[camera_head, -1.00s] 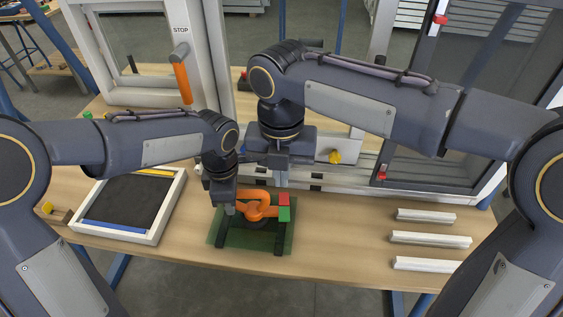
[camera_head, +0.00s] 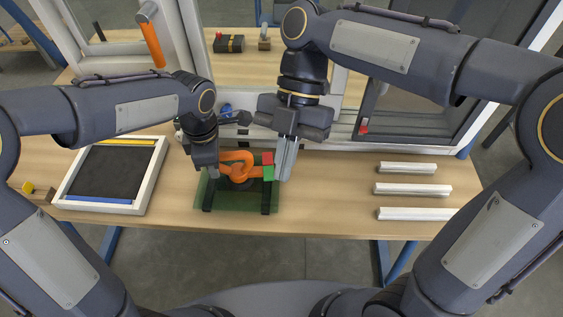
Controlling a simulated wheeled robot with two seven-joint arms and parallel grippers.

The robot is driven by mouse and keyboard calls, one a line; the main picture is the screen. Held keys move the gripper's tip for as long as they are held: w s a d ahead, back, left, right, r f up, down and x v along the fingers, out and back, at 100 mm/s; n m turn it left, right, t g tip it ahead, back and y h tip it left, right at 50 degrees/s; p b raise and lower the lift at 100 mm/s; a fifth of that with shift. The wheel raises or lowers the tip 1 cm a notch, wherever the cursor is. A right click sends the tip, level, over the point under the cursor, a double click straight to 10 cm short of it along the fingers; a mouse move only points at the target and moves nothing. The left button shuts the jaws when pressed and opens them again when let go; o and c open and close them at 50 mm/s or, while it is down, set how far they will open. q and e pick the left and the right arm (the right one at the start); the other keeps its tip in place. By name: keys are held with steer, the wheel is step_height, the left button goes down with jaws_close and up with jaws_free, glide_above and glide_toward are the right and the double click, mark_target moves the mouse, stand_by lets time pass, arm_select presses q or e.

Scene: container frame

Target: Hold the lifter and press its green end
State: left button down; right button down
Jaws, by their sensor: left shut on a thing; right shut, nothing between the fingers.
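The orange lifter (camera_head: 237,158) sits on a dark green base (camera_head: 240,200) near the front of the table. Its right end carries a red block (camera_head: 267,158) and a green end (camera_head: 268,173) below it. My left gripper (camera_head: 213,171) is shut on the left part of the lifter; its fingertips are partly hidden. My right gripper (camera_head: 285,172) is shut and empty, fingers pointing down, just right of the red and green blocks. I cannot tell whether it touches the green end.
A framed black panel (camera_head: 110,172) lies at the left. Several white profiles, one of them the middle bar (camera_head: 413,189), lie at the right. A window-like frame (camera_head: 345,135) stands behind. The table between the lifter and the profiles is clear.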

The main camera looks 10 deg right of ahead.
steer(key=s+d+r+m+g+y, duration=0.15)
steer(key=d+r+m+y, duration=0.25)
steer(key=r+m+y, duration=0.9)
steer(key=w+d+f+t, duration=0.3)
steer(key=w+f, duration=0.2)
steer(key=f, duration=0.5)
steer(key=w+d+f+t, duration=0.3)
steer(key=w+f+t, duration=0.1)
steer(key=f, duration=0.7)
steer(key=shift+w+d+h, duration=0.35)
steer(key=shift+w+h, duration=0.05)
steer(key=shift+w, duration=0.3)
steer(key=shift+a, duration=0.15)
